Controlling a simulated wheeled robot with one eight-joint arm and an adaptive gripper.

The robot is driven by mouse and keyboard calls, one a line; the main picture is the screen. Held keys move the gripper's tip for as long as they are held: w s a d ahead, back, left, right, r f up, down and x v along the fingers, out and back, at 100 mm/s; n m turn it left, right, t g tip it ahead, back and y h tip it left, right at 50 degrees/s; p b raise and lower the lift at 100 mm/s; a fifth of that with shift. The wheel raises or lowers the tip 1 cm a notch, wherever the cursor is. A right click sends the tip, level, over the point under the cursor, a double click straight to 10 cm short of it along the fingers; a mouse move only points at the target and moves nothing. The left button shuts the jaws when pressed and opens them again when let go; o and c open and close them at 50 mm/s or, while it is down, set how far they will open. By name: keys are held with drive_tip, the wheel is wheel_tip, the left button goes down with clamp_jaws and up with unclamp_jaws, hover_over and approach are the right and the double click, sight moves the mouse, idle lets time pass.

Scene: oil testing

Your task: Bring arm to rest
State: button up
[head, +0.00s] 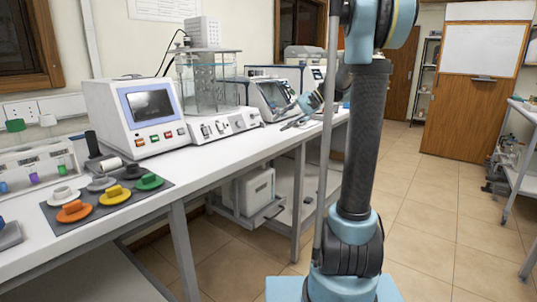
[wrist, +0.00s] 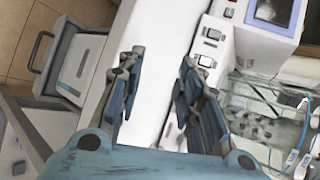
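My arm (head: 362,140) rises from its base in the head view, and its upper joint goes out of the frame at the top. My gripper (head: 293,122) shows partly behind the arm, over the far part of the white bench, and points left. In the wrist view my gripper (wrist: 158,62) has its two blue fingers apart with only the white bench top seen between them. It is open and empty. The gap between the fingertips and the bench is hard to judge.
The bench (head: 222,160) holds a white screened instrument (head: 105,125), a glass bath (head: 200,85) and other machines (head: 272,98). A white box (head: 250,190) sits below.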

drive_tip(key=s+d+f+n+t+h, duration=0.1)
drive_tip(key=s+d+f+h, duration=0.2)
drive_tip(key=s+f, duration=0.4)
drive_tip(key=s+d+f+n+t+h, duration=0.1)
drive_tip(key=s+d+f+h, duration=0.3)
drive_tip(key=s+f, duration=0.4)
drive_tip(key=s+d+f+n+h, duration=0.1)
drive_tip(key=s+d+f+h, duration=0.3)
drive_tip(key=s, duration=1.4)
wheel_tip(320, 180, down, 4)
drive_tip(key=shift+d+f+t, duration=0.2)
drive_tip(key=shift+d+t, duration=0.2)
drive_tip(key=shift+d, duration=0.65)
